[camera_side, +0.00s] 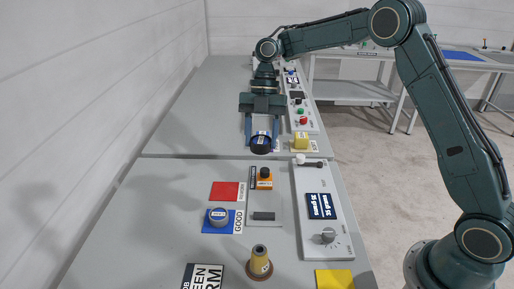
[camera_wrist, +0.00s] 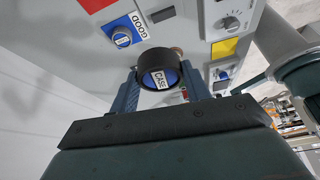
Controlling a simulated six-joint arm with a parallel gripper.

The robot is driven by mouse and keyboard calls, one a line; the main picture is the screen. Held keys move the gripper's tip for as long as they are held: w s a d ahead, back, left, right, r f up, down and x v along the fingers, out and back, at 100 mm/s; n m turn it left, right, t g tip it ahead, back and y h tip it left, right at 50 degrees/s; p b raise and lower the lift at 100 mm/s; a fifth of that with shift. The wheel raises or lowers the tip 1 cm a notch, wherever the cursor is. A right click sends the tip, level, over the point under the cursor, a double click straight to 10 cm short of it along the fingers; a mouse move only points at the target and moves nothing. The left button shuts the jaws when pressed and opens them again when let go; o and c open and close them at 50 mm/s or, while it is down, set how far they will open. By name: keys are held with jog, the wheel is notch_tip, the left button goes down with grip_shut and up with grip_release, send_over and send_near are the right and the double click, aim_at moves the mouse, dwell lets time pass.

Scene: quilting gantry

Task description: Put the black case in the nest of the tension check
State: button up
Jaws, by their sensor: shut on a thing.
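A black round case (camera_side: 261,149) with a blue top is held in my gripper (camera_side: 262,140). In the wrist view the case (camera_wrist: 143,59) shows its "CASE" label, with a finger on each side of it. My gripper is shut on the case at the far table section, near the seam. A light plate (camera_side: 263,203) with an orange block (camera_side: 264,182), a dark label and a grey piece lies on the near section. I cannot tell whether this is the tension check, or make out its nest.
A blue GOOD mat (camera_side: 208,228) carries a grey round part (camera_side: 218,214); a red mat (camera_side: 224,190) lies behind it. A knob panel (camera_side: 312,250) stands right, a spool (camera_side: 260,262) in front. A yellow block (camera_side: 301,141) sits right of my gripper. The table's left side is clear.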

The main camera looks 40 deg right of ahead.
jog(key=shift+s+d+r+n, duration=0.1)
jog(key=shift+s+d+n, duration=0.35)
jog(key=shift+n, duration=0.25)
jog(key=shift+a, duration=0.1)
send_over(264, 208)
jog(key=w+d, duration=0.1)
notch_tip(264, 208, down, 16)
jog(key=shift+d+r, duration=0.1)
jog(key=shift+f, duration=2.1)
jog(key=shift+f, duration=0.15)
jog(key=o, duration=1)
